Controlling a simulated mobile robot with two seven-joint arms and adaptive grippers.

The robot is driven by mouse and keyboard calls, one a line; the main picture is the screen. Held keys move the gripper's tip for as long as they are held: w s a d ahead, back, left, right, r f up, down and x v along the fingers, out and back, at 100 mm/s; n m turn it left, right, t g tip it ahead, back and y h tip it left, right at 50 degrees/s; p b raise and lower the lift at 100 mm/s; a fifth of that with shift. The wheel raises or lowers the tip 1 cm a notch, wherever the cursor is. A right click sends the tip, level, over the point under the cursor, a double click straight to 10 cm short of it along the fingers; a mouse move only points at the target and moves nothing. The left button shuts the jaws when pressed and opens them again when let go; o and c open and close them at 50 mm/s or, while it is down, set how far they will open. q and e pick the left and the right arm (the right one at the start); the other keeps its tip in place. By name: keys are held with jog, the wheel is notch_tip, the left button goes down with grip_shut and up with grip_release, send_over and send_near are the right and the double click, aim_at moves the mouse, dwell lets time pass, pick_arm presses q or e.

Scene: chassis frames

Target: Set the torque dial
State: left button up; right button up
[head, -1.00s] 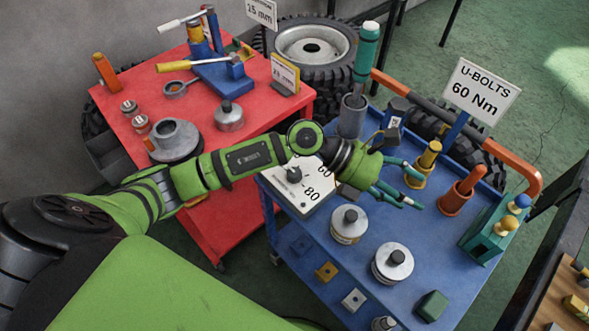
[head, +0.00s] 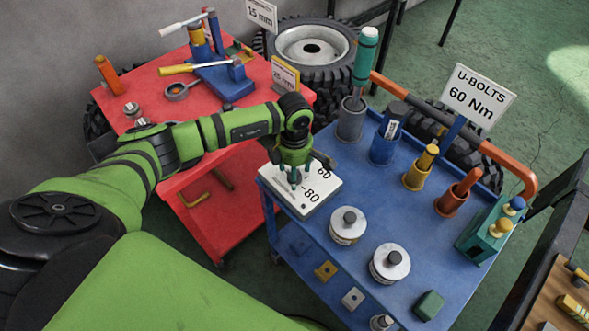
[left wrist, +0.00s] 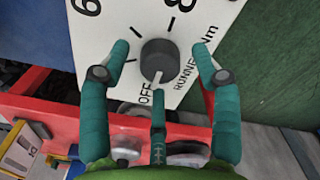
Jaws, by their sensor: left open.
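The torque dial is a dark round knob (left wrist: 158,60) on a white plate (head: 312,196) at the near left corner of the blue cart. In the left wrist view, its pale pointer line points down toward the OFF mark. A 6 and an 8 show at the plate's upper part, partly cut off. My left gripper (head: 294,178) points down over the plate and hides the knob in the head view. Its teal fingers are open, spread on both sides of the knob, with a third finger below it; I see no clear contact. A sign (head: 478,94) reads "U-BOLTS 60 Nm". My right gripper is not in view.
The blue cart (head: 345,265) also holds two silver-topped cans (head: 348,225), several tool cups (head: 383,149) and a teal block (head: 488,232). A red cart (head: 250,190) with a blue press (head: 222,80) stands left, under my arm. An orange rail (head: 400,92) edges the blue cart.

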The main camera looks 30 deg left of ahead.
pick_arm(q)
jog(key=shift+f, duration=0.45)
jog(key=c, duration=1.2)
jog(key=shift+o, duration=0.2)
jog(key=shift+f+m+b, duration=0.25)
jog(key=shift+m+b, duration=0.45)
jog(key=shift+b, duration=0.3)
jog(key=m+b, duration=0.7)
jog(key=b, duration=0.2)
jog(key=shift+m, duration=0.3)
jog(key=shift+s+r+m+b, duration=0.1)
jog(key=shift+m+b, duration=1.4)
jog(key=shift+b, duration=0.3)
